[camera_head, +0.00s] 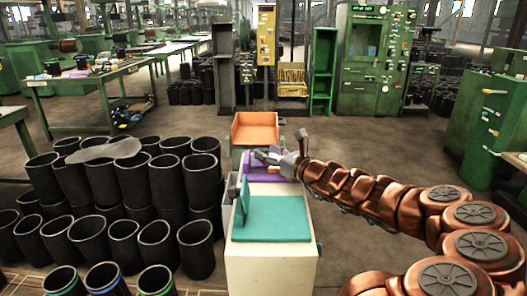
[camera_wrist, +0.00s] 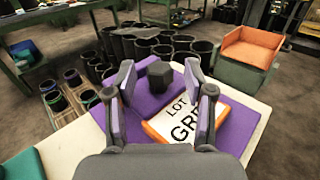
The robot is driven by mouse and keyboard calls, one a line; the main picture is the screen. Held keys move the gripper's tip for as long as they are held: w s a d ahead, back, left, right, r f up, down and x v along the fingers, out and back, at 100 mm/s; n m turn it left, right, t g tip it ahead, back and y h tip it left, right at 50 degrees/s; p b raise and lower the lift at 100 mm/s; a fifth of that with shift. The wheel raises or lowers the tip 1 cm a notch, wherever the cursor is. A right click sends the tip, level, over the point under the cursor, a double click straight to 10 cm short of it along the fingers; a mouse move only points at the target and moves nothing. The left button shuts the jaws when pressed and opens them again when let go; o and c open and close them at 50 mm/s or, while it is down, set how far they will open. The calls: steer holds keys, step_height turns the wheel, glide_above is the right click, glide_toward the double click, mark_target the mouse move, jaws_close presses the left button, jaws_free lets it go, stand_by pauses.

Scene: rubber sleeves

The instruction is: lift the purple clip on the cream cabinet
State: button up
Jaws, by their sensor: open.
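The purple clip (camera_wrist: 150,95) lies on the top of the cream cabinet (camera_head: 270,268), toward its far end in the head view. It has a flat purple base and a raised part with a dark, faceted knob (camera_wrist: 158,73). A white card with an orange edge (camera_wrist: 182,125), lettered "LOT GRE", lies on the base at right. My gripper (camera_wrist: 160,82) is open, with one finger on each side of the raised part and knob. Contact cannot be told. In the head view my gripper (camera_head: 275,158) partly covers the purple clip (camera_head: 288,173).
A teal plate with an upright piece (camera_head: 272,217) lies on the cabinet's near end. An orange-lined seat-like bin (camera_head: 255,130) stands just beyond the cabinet. Several black rubber sleeves (camera_head: 135,178) crowd the floor at left.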

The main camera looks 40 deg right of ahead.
steer(key=shift+w+a, duration=0.15)
steer(key=shift+w, duration=0.85)
jaws_close()
